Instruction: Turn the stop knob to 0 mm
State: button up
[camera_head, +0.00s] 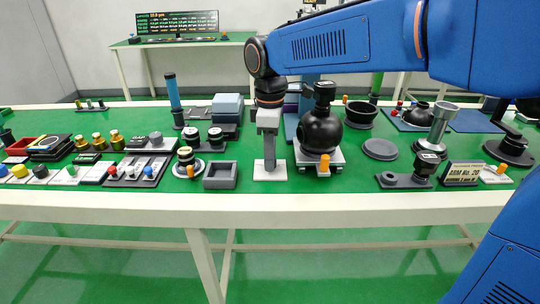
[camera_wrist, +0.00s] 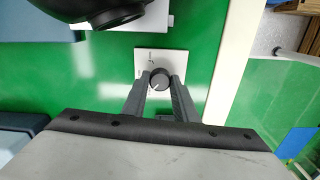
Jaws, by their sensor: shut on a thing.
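The stop knob (camera_wrist: 160,79) is a small round dark knob with a light pointer line, seen from above in the wrist view. It sits on a white square plate (camera_wrist: 147,56) with small dark marks too fine to read. My gripper (camera_wrist: 159,84) has one finger on each side of the knob and is shut on it. In the head view my gripper (camera_head: 270,163) points straight down over the white plate (camera_head: 261,175) near the table's front edge. The knob is hidden behind the fingers there.
A black round flask-like device (camera_head: 321,133) on a white base stands close to the right of my gripper. A grey open box (camera_head: 221,176) stands to the left. Small knob and button panels (camera_head: 137,172) lie further left. The table's front edge (camera_head: 300,198) is close.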

jog(key=shift+n, duration=0.9)
jog(key=o, duration=1.1)
jog(key=shift+c, duration=0.2)
notch_tip(320, 180, up, 17)
jog(key=shift+r, duration=0.2)
